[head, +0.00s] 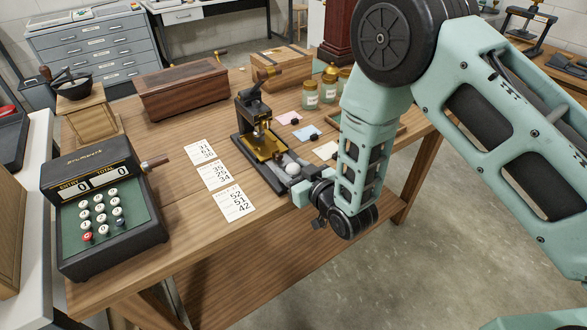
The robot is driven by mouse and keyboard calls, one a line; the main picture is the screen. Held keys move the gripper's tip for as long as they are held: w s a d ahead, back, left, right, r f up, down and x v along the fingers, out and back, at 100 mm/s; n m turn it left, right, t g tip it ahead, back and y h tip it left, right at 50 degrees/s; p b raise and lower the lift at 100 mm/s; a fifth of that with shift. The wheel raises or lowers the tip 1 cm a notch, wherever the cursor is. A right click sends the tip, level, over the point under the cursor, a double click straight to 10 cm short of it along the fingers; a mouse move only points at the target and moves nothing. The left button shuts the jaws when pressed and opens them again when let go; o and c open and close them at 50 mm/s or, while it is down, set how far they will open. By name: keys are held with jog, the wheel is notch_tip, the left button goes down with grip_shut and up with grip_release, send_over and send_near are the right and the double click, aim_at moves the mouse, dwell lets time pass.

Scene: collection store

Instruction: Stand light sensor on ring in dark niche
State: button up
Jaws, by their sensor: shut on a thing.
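My gripper (297,184) is low over the front right of the wooden workbench, to the right of the black and brass press. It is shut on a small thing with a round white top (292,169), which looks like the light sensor. The white top shows just beyond the fingers, close to the press base. The lower part of the thing is hidden by the gripper, so I cannot tell whether it touches the bench. I cannot make out a ring or a dark niche in this view.
The press (254,120) stands left of my gripper. Number cards (234,205) lie along the bench front, beside a black adding machine (100,205). Jars (310,95), coloured cards, a wooden box (183,90) and a crate (282,68) stand behind. Open floor lies right.

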jog(key=shift+f, duration=0.1)
jog(key=shift+f, duration=0.15)
jog(key=o, duration=1)
jog(key=shift+r, duration=0.2)
jog(key=shift+r, duration=0.1)
jog(key=shift+b+v, duration=1.3)
jog(key=shift+v, duration=4.65)
